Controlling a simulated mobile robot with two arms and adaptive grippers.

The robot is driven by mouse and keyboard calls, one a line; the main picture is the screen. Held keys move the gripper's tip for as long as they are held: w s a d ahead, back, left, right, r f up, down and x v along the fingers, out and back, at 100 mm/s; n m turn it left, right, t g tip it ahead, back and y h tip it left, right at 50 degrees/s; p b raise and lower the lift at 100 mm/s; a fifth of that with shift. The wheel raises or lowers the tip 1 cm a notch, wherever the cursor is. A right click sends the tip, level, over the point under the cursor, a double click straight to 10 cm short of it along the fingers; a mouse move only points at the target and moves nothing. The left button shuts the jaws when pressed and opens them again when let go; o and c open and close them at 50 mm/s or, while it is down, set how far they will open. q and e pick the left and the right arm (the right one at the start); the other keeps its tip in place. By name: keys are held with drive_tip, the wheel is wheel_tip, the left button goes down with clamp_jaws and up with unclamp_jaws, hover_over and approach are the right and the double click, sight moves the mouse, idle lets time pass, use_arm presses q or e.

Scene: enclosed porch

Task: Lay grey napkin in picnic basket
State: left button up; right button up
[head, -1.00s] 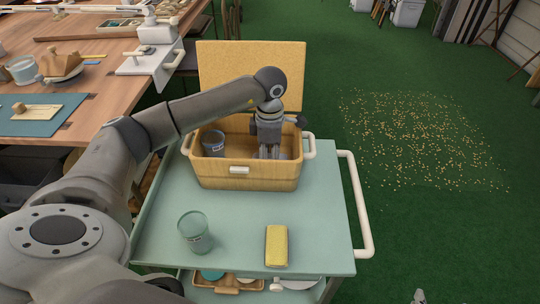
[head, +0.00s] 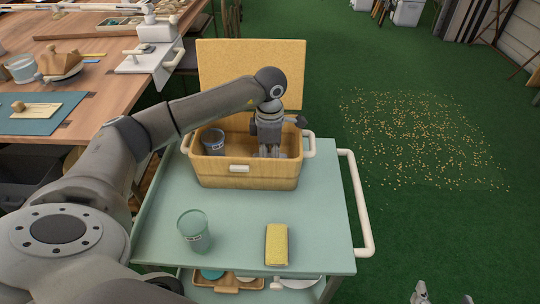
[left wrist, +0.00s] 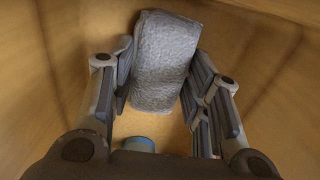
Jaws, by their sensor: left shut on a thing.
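The picnic basket (head: 249,176) is a tan open box with its lid (head: 251,75) raised behind it, standing on the pale green cart top. My left gripper (head: 269,150) reaches down into the basket's right half. In the left wrist view, my left gripper (left wrist: 162,85) is shut on the rolled or folded grey napkin (left wrist: 165,50), inside the basket walls. The napkin is mostly hidden in the head view, and I cannot tell if it touches the basket floor. My right gripper (head: 443,296) shows at the bottom right edge, fingers apart and empty.
A dark cup (head: 213,142) stands in the basket's left half; its blue rim shows in the wrist view (left wrist: 138,144). A clear green cup (head: 194,232) and a yellow sponge-like block (head: 276,244) stand on the cart (head: 328,220). A wooden table (head: 100,105) is at left.

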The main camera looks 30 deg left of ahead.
use_arm(q)
drive_tip(key=shift+f, duration=0.2)
use_arm(e)
drive_tip(key=shift+w+a+r+t, duration=0.15)
drive_tip(key=shift+w+r+t, duration=0.15)
drive_tip(key=shift+w+r, duration=0.1)
use_arm(q)
drive_tip(key=o, duration=0.9)
drive_tip(key=shift+o, duration=0.2)
drive_tip(key=o, duration=0.6)
drive_tip(key=shift+o, duration=0.2)
use_arm(e)
drive_tip(key=shift+r, duration=0.1)
